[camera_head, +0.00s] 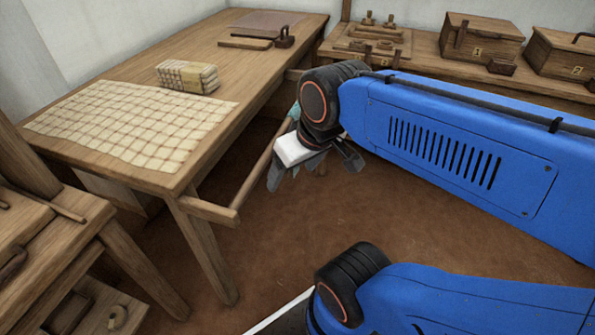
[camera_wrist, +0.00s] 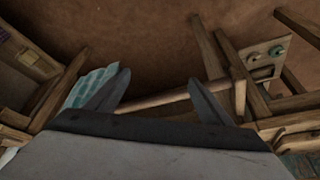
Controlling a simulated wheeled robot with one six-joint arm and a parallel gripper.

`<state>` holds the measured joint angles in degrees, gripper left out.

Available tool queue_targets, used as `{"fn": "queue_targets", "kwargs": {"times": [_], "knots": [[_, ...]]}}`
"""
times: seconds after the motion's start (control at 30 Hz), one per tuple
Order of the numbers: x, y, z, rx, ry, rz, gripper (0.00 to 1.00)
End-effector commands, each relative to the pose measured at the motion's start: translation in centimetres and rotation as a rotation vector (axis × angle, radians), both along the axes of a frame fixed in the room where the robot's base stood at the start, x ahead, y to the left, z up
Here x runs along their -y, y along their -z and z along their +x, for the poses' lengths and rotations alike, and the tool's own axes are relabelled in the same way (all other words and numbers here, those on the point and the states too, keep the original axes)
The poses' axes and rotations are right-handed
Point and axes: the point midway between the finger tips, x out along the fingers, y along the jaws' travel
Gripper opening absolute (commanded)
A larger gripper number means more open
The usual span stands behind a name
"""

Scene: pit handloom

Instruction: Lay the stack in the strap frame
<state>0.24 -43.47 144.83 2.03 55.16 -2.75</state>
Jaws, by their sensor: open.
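A small block-shaped stack of folded checked cream cloth (camera_head: 188,76) lies on the wooden table, at the back edge of a spread checked cloth (camera_head: 130,125). A plain band shows around part of the stack. My gripper (camera_head: 314,170) hangs in the air to the right of the table, apart from the stack. In the wrist view its two fingers (camera_wrist: 160,80) are spread, with nothing between them but the view of a wooden rail and floor beyond. I cannot tell for certain which thing is the strap frame. The stack does not show in the wrist view.
A wooden rail (camera_head: 255,170) juts out along the table's right side, with teal cloth (camera_wrist: 92,88) near it. A bench at the back holds a tray with pegs (camera_head: 350,46) and wooden boxes (camera_head: 482,38). Brown floor (camera_head: 245,245) lies open below my arm.

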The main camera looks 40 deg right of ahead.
Motion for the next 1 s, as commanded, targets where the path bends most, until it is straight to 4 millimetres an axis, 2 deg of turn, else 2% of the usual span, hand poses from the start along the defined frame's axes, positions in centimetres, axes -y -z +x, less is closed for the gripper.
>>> {"fn": "queue_targets", "kwargs": {"times": [0.1,0.23,0.37,0.47,0.6,0.7,0.83,1.0], "knots": [[0.6,0.2,-0.6,0.004,0.026,-0.017,0.78],[0.8,0.2,-0.4,0.009,0.036,-0.022,0.78],[2.4,-0.9,2.2,0.07,0.077,-0.063,0.78],[5.0,-2.8,6.3,0.178,0.132,-0.125,0.78],[8.6,-6.8,13.3,0.376,0.181,-0.211,0.78],[10.4,-9.7,17.9,0.514,0.178,-0.252,0.78],[11.4,-13.2,23.5,0.677,0.129,-0.269,0.78],[10.8,-16.2,29.6,0.843,0.0,-0.229,0.78]]}}
